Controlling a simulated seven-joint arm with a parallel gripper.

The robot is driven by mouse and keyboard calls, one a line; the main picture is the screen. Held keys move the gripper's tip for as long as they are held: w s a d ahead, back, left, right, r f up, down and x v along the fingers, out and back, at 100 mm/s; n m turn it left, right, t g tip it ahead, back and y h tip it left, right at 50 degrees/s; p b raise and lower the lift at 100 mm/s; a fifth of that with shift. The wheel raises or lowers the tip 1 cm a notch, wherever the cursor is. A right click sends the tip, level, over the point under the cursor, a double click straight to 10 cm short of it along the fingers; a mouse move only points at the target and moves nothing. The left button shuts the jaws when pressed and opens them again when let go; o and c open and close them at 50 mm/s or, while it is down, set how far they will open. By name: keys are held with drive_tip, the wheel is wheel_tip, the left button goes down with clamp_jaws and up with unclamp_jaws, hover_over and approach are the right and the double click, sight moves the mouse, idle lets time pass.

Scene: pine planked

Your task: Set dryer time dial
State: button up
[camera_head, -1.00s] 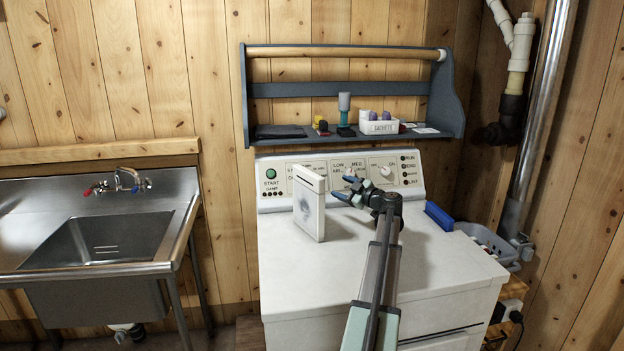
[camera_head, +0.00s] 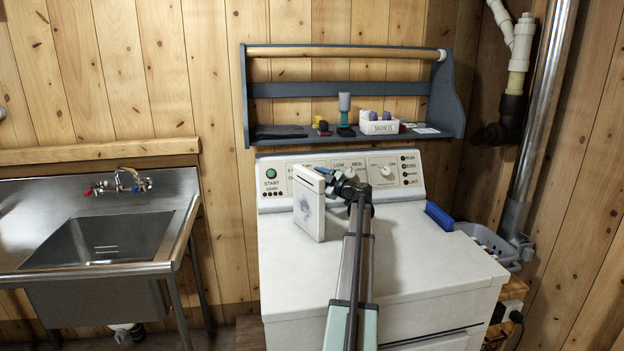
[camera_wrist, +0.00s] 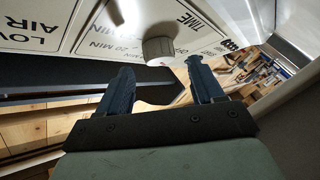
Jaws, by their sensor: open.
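The dryer's control panel (camera_head: 410,172) stands at the back of the white dryer (camera_head: 430,245). In the wrist view the round pale time dial (camera_wrist: 158,50) sits on the panel beside the words TIME and 20 MIN. In the head view this dial is hidden behind a white upright box (camera_head: 309,215). My gripper (camera_head: 328,174) is close to the panel, just right of the box and partly behind it. In the wrist view my gripper (camera_wrist: 158,66) is open, one dark blue finger on each side of the dial's line. I cannot tell whether either finger touches the dial.
A second knob (camera_head: 386,172) is on the right of the panel. A grey-blue shelf (camera_head: 350,90) with small items hangs above. A blue object (camera_head: 439,216) lies at the dryer's right edge. A sink (camera_head: 100,240) stands left.

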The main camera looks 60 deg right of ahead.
drive_tip(key=shift+w+d, duration=0.2)
drive_tip(key=shift+w, duration=1.1)
drive_tip(key=shift+c, duration=0.4)
drive_tip(key=c, duration=1)
drive_tip(key=shift+a+f+m+t+h, duration=0.1)
drive_tip(key=shift+a+m+t+h, duration=0.1)
drive_tip(key=shift+m+h, duration=0.3)
drive_tip(key=shift+a+f+m+t+h, duration=0.1)
drive_tip(key=shift+m+t+h, duration=0.15)
drive_tip(key=shift+m, duration=0.45)
drive_tip(key=shift+m+h, duration=1.55)
drive_tip(key=shift+m, duration=0.45)
drive_tip(key=shift+d, duration=0.1)
drive_tip(key=o, duration=1.1)
